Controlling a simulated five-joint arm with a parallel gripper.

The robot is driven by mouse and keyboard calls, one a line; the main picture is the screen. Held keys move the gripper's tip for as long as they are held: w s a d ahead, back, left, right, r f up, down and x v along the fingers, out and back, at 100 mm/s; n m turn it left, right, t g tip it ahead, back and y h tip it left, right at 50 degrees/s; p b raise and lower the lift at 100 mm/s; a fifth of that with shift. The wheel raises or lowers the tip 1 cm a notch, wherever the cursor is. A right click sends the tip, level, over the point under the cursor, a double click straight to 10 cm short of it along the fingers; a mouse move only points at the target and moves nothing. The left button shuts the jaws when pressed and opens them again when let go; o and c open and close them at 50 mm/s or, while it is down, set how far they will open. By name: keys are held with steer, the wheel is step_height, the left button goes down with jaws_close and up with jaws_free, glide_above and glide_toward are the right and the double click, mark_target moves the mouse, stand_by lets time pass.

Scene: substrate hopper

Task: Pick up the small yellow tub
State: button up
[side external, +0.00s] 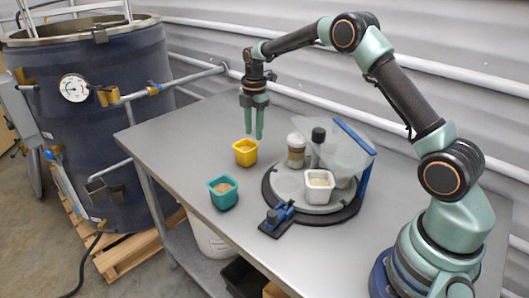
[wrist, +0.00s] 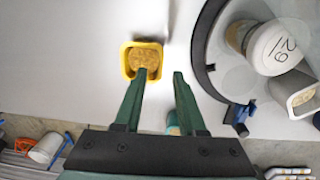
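The small yellow tub (side external: 245,155) stands upright on the metal table, with tan grainy material inside. It also shows in the wrist view (wrist: 127,60), at the upper left. My gripper (side external: 254,136) is above the tub, pointing down, with its two green fingers apart and nothing between them. In the wrist view my gripper (wrist: 160,74) has its left fingertip overlapping the tub's lower right part, while the right fingertip is off to the tub's right. I cannot tell the exact height gap. No contact with the tub is visible.
A teal tub (side external: 222,195) stands nearer the table's front edge. To the right, a round turntable (side external: 275,205) with a clear shield carries a white tub (side external: 319,188), a labelled jar (side external: 296,152) and a black-capped bottle (side external: 318,135). The table left of the yellow tub is clear.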

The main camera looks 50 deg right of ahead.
mark_target(253, 163)
steer(key=f, duration=0.9)
steer(key=shift+w+a+f, duration=0.1)
steer(key=shift+w+a, duration=0.05)
steer(key=shift+w, duration=0.1)
jaws_close()
stand_by(1.1)
